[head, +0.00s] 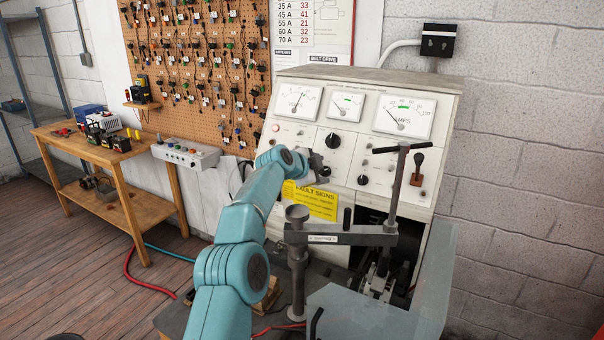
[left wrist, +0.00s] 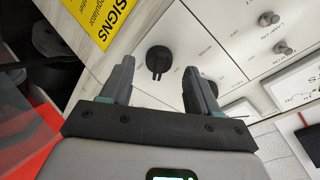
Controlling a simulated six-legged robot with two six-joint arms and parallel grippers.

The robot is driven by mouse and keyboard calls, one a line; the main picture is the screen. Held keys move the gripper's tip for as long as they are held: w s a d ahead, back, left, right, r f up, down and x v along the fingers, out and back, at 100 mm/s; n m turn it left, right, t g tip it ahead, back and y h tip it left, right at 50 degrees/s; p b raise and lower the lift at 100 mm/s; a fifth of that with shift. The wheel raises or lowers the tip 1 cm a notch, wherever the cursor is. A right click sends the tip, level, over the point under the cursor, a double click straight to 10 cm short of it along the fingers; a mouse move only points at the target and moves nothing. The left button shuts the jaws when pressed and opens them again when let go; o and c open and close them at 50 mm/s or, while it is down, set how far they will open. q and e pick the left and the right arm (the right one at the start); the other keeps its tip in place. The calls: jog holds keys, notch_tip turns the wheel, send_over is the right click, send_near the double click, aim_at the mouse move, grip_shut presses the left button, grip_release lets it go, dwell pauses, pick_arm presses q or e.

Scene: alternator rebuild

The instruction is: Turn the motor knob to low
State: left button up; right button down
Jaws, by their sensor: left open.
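My left gripper (head: 320,170) reaches the sloped front panel of the grey test bench (head: 345,155), just above the yellow sign (head: 310,200). In the left wrist view my left gripper (left wrist: 159,67) is open, its two fingers apart on either side of a black round knob (left wrist: 158,60) with a raised grip bar. The fingers do not appear to touch the knob. The tiny labels around it are not legible. In the head view my gripper seems to hide this knob. Other black knobs show on the panel: a larger one (head: 333,140) above and a smaller one (head: 362,180) to the right.
Three dial gauges (head: 404,116) sit along the panel's top. A T-handled post and horizontal bar (head: 340,236) stand in front of the panel, close to my arm's right. A red-brown lever (head: 417,170) is at the right. A wooden workbench (head: 110,150) stands left.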

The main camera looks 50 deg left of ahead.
pick_arm(q)
jog(key=b+v, duration=0.7)
jog(key=v, duration=0.8)
jog(key=shift+b, duration=0.35)
pick_arm(e)
notch_tip(320, 180, down, 9)
pick_arm(q)
jog(key=shift+d+f, duration=0.1)
pick_arm(e)
jog(key=shift+s, duration=0.1)
